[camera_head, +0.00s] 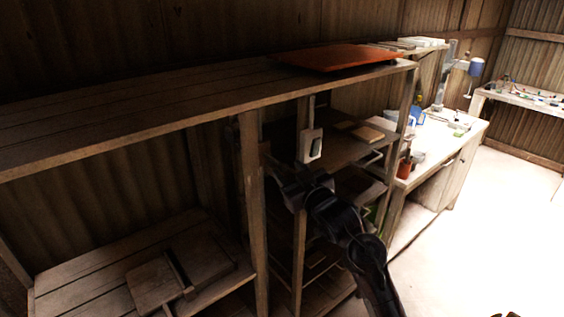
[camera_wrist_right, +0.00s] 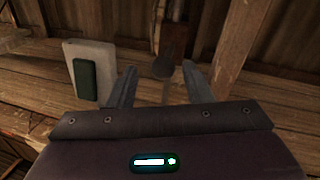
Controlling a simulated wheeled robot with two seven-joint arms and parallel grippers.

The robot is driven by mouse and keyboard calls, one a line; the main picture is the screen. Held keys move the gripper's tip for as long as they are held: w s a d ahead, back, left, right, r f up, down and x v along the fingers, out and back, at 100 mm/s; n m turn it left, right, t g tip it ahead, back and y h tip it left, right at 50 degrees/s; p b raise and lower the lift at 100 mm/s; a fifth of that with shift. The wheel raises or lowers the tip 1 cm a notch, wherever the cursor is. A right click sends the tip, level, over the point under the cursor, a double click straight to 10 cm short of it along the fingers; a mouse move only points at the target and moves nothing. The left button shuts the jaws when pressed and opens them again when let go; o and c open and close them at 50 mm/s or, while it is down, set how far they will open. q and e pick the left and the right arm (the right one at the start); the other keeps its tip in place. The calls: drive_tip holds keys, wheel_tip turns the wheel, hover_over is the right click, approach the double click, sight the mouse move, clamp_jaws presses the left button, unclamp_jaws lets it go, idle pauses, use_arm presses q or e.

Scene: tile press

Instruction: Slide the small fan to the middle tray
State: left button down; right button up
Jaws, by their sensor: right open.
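My right gripper (camera_head: 275,168) is in front of the wooden shelf posts, with its arm coming in from the lower right. In the right wrist view, its two fingers (camera_wrist_right: 162,85) are spread apart with nothing gripped. A dark, rounded thing on a thin stem (camera_wrist_right: 165,64) shows between and beyond the fingers; I cannot tell whether it is the small fan. No other thing is clearly a fan. Several dark tray-like levels sit in the rack right of the gripper, including an upper one (camera_head: 343,151) and a lower one (camera_head: 358,187). My left gripper is not in view.
A white box with a dark panel (camera_head: 312,146) is by a post, and shows left of the fingers (camera_wrist_right: 90,70). A long wooden shelf (camera_head: 130,108) runs above, with an orange board (camera_head: 335,57). A white workbench (camera_head: 440,145) stands right; open floor lies beyond.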

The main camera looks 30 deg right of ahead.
sight(286, 170)
drive_tip(key=shift+w+p, duration=0.4)
drive_tip(key=shift+w, duration=1.15)
drive_tip(key=shift+c, duration=0.5)
clamp_jaws()
